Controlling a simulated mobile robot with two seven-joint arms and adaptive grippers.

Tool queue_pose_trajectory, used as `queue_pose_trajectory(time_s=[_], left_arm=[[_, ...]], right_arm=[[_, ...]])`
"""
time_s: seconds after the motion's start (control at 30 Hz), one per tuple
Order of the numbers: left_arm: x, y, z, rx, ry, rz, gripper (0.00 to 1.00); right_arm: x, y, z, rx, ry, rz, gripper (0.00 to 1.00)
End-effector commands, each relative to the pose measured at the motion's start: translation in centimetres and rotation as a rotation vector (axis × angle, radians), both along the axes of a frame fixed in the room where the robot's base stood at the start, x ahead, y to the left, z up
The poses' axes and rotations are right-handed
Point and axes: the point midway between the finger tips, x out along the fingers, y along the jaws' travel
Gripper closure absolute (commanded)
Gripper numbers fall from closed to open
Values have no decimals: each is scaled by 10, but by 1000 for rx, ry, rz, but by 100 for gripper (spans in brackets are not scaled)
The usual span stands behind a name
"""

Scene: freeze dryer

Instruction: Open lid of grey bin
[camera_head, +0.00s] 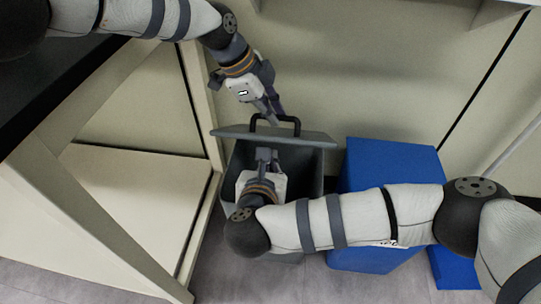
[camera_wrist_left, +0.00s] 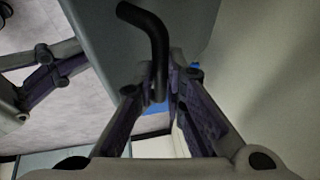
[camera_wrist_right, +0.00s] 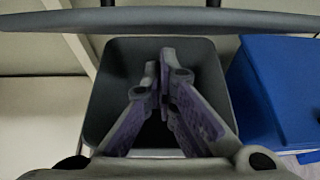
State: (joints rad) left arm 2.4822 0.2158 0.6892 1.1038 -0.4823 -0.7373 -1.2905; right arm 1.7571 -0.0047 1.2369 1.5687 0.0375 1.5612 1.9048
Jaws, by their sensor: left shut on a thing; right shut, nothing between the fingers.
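The grey bin (camera_head: 310,165) stands on the floor, with its dark inside showing below the raised lid. The lid (camera_head: 315,138) is tilted up off the bin and carries a black handle (camera_head: 289,119) on top. It also shows edge-on across the top of the right wrist view (camera_wrist_right: 240,20). My left gripper (camera_head: 275,122) is shut on the handle, which shows between its fingers in the left wrist view (camera_wrist_left: 157,50). My right gripper (camera_head: 266,152) is shut and empty, over the bin's opening below the lid. My right arm hides the bin's front.
A blue box (camera_head: 385,165) stands close to the right of the bin. A light frame with a dark top (camera_head: 60,75) is on the left, its post near the bin. A pale wall (camera_head: 340,70) is behind.

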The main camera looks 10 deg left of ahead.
Motion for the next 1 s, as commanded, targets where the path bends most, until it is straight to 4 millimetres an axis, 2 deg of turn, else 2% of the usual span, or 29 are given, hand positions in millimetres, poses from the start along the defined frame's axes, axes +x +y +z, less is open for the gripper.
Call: queue_pose_trajectory(time_s=[0.13, 0.47, 0.7, 0.9, 0.93, 1.0], left_arm=[[1, 5, -5, 8, -2, 5, 100], [1, 5, -4, 8, -2, 5, 100], [1, 4, -5, 8, 1, 4, 100], [-2, 4, -6, 10, 8, 1, 100], [-2, 4, -6, 10, 9, 0, 82], [-3, 3, -7, 9, 11, 0, 69]], right_arm=[[7, 0, 8, 0, 1, -1, 100], [8, 0, 10, 0, 1, 0, 100], [18, 0, 25, 1, 0, 0, 100], [19, 0, 26, 2, -6, -1, 100], [19, 0, 26, 2, -7, -1, 100], [19, 0, 27, 1, -8, -2, 100]])
